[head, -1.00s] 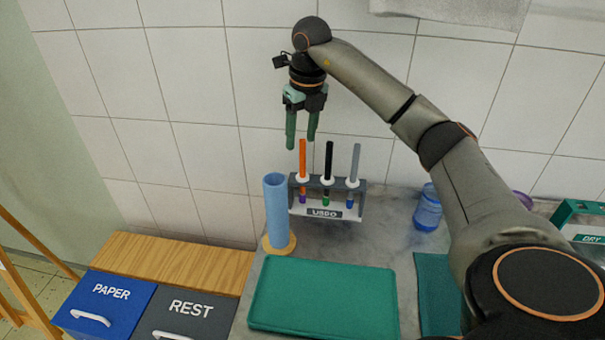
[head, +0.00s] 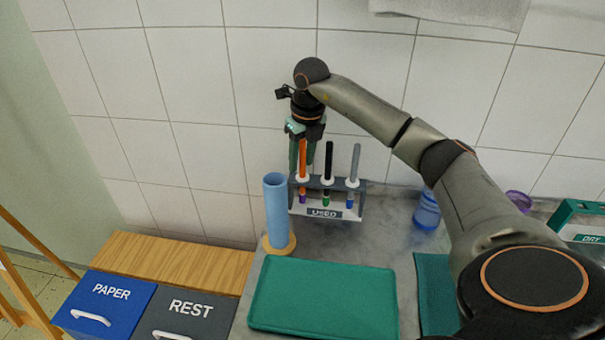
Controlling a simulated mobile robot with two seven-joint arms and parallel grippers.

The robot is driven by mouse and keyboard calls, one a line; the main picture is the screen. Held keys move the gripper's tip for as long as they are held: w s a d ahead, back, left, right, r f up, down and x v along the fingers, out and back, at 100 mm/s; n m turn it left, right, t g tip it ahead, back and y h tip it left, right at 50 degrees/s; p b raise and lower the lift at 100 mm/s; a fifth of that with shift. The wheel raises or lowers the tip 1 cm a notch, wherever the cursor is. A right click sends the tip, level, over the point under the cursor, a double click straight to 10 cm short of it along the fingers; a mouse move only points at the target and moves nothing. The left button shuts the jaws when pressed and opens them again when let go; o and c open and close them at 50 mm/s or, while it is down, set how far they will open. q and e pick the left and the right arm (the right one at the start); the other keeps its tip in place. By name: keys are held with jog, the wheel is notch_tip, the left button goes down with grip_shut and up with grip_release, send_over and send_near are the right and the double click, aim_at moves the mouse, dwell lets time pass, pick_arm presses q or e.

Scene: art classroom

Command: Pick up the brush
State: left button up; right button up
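A rack (head: 323,213) labelled "USED" stands on the counter against the tiled wall. It holds three upright brushes: an orange-handled brush (head: 303,160) with a purple tip at the left, a black-handled brush (head: 328,161) with a green tip in the middle, and a grey-handled brush (head: 355,162) with a blue tip at the right. My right gripper (head: 302,166) points down at the orange brush, with its green fingers apart on either side of the handle. Whether they touch it I cannot tell. My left gripper is not in view.
A tall blue cylinder (head: 276,212) on a round wooden base stands close to the rack's left. A green tray (head: 324,298) lies in front. A blue jar (head: 427,212) and a green "DRY" rack (head: 567,217) are to the right. PAPER (head: 97,308) and REST (head: 178,323) bins are at lower left.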

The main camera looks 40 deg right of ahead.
grip_shut()
dwell(0.5)
notch_tip(320, 180, up, 10)
jog(key=shift+f, duration=0.1)
jog(key=shift+r+p, duration=1.65)
jog(key=shift+p, duration=0.25)
jog(key=shift+f, duration=0.1)
